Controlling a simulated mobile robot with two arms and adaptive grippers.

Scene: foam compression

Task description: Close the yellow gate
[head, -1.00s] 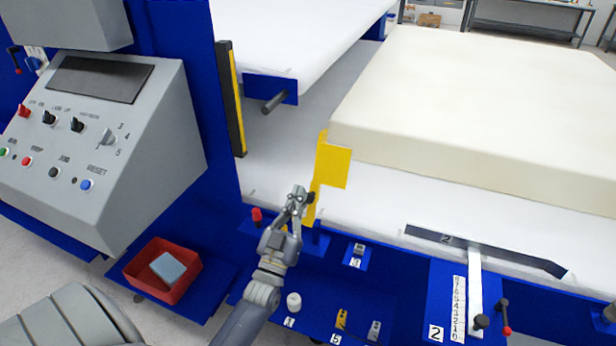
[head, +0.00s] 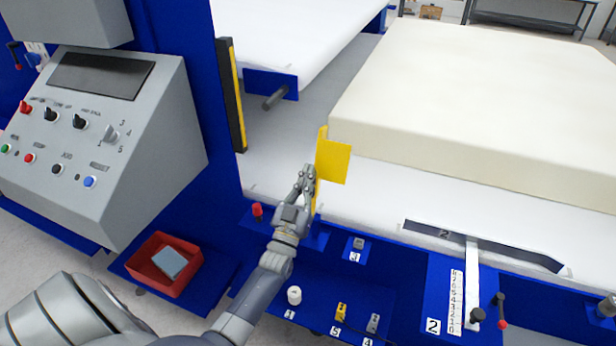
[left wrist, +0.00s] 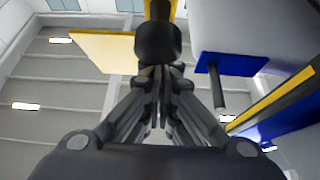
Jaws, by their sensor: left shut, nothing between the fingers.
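The yellow gate (head: 333,160) is an upright yellow plate at the near left corner of the cream foam block (head: 480,110). Its narrow lower part runs down behind my left gripper (head: 308,174). The fingers are shut with nothing between them, and their tips are right beside the gate's lower part; I cannot tell if they touch. In the left wrist view the shut fingers (left wrist: 160,78) point up at a dark round knob (left wrist: 158,42) on a post, with the yellow plate (left wrist: 103,50) to the left. My right gripper is not in view.
A grey control panel (head: 95,130) stands at the left, with a red bin (head: 150,272) below it. A black-and-yellow strip (head: 231,95) and a blue bracket with a rod (head: 271,85) are behind the gate.

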